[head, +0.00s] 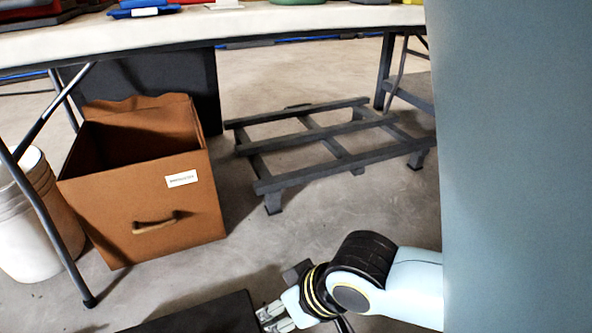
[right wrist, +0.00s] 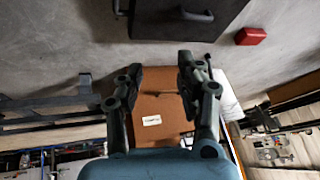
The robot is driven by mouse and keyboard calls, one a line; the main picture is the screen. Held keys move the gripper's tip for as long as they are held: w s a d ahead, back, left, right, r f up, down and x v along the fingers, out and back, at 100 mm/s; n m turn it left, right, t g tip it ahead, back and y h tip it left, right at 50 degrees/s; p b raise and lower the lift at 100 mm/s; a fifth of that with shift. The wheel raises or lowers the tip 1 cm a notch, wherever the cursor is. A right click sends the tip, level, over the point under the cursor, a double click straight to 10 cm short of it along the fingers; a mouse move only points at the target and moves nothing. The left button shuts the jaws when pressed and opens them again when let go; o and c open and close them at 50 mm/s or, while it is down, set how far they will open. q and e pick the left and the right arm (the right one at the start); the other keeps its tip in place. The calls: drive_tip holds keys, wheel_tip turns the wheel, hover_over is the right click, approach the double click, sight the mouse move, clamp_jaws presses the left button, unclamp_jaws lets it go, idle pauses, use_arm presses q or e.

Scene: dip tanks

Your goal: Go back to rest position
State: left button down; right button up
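My right gripper (head: 272,318) comes in from the lower right in the head view, low over the floor beside a black case. In the right wrist view its two dark fingers (right wrist: 160,72) stand well apart, with nothing between them. A brown box is visible beyond the gap, on the floor. My left gripper is in neither view.
A table (head: 300,20) with small items crosses the top. Below it are the open brown box (head: 155,220), a white bucket (head: 25,235) and a dark slatted frame (head: 320,145). The black case (head: 205,315) lies in front; a red box (right wrist: 250,36) is near it.

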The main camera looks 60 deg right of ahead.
wheel_tip(320, 180, up, 6)
drive_tip(key=s+n, duration=0.2)
drive_tip(key=n, duration=0.2)
drive_tip(key=shift+s+d+f+n+t, duration=0.2)
drive_tip(key=shift+d+n+t, duration=0.1)
drive_tip(key=shift+t, duration=0.1)
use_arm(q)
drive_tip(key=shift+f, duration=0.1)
